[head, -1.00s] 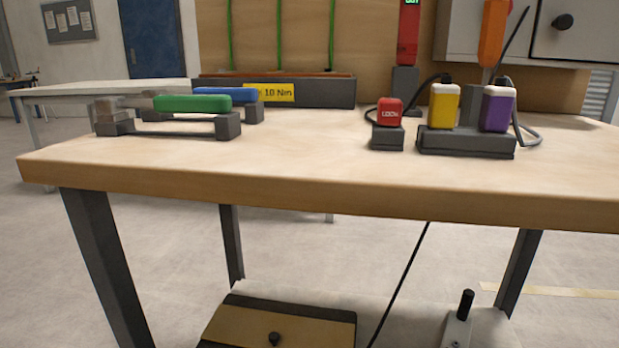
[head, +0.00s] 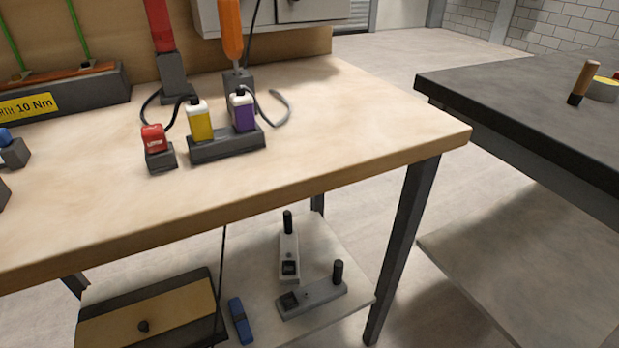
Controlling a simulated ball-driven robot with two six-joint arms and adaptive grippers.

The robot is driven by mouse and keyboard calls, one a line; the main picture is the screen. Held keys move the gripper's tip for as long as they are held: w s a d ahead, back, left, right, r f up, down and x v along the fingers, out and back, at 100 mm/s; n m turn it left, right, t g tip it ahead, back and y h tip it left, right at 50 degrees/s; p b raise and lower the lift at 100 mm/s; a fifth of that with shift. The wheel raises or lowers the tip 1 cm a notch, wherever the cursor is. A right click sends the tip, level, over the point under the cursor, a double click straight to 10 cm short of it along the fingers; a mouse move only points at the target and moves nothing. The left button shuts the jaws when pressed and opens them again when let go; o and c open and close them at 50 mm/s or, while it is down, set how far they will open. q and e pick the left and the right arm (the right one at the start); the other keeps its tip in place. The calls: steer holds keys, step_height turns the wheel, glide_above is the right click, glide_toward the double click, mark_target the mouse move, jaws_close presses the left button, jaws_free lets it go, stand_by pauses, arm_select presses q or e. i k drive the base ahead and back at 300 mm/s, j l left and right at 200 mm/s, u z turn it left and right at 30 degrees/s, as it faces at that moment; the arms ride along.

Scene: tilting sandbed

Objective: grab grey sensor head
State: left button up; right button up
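On the low shelf under the wooden bench lies a grey block-shaped device (head: 313,298) with a black upright knob at its right end and a dark square part at its left. It looks like the grey sensor head, though I see no label. A similar, whiter device (head: 288,250) lies just behind it, with a black knob at its far end. Neither of my grippers is in the head view.
The shelf (head: 335,322) also carries a blue object (head: 240,321) and a tan-topped dark box (head: 150,312). The wooden bench top (head: 330,120) overhangs them, with a leg (head: 400,245) at right. A dark table (head: 530,110) stands beyond a floor gap.

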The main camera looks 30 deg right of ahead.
mark_target(291, 304)
steer(key=z, duration=1.05)
